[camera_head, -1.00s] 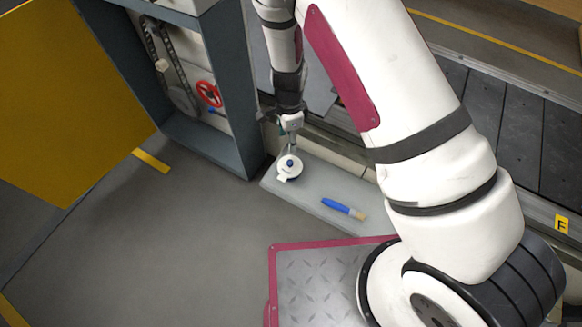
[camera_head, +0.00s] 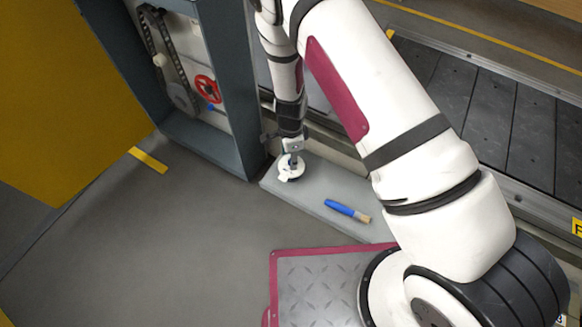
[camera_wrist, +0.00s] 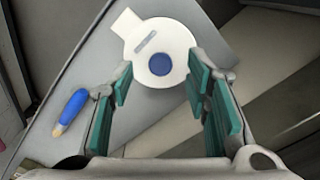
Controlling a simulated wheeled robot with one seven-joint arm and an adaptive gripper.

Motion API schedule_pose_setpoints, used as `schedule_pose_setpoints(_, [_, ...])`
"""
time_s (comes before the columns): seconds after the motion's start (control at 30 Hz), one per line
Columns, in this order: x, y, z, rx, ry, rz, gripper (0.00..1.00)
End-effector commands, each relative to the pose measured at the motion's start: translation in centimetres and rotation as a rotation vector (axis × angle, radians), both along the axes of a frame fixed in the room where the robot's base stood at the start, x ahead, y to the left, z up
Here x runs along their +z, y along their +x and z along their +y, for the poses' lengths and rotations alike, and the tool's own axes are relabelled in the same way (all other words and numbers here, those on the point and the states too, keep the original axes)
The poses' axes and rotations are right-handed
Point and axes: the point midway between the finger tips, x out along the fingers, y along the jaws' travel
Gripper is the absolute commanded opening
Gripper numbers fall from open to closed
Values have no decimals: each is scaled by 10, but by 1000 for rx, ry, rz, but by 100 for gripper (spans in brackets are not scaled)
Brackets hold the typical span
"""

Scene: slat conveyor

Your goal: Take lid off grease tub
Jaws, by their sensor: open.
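The grease tub's white lid (camera_wrist: 145,42) is round with a side tab and a blue knob (camera_wrist: 160,64). In the head view the lidded tub (camera_head: 291,169) stands on a low grey shelf (camera_head: 316,208). My gripper (camera_wrist: 158,88) is open, with green pads on both sides of the knob and apart from it. In the head view my gripper (camera_head: 292,154) is right above the tub and partly covers the lid. The tub's body is mostly hidden under the lid.
A blue-handled brush (camera_head: 348,210) lies on the shelf to the right of the tub; it also shows in the wrist view (camera_wrist: 71,110). An open grey cabinet (camera_head: 232,120) with a chain and red wheel stands close at the left. The slat conveyor (camera_head: 480,110) is behind.

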Motion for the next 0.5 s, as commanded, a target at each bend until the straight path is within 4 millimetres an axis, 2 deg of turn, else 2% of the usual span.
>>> schedule_pose_setpoints(0.03, [-11, 0, 0, 0, 0, 0, 44])
schedule_pose_setpoints(0.13, [-25, 0, 0, 0, 0, 1, 44])
schedule_pose_setpoints(0.4, [-29, 0, 1, 1, 0, -1, 44])
schedule_pose_setpoints(0.43, [-29, 0, 1, 1, 0, -1, 41])
schedule_pose_setpoints(0.5, [-29, 0, 1, 1, 0, 0, 29])
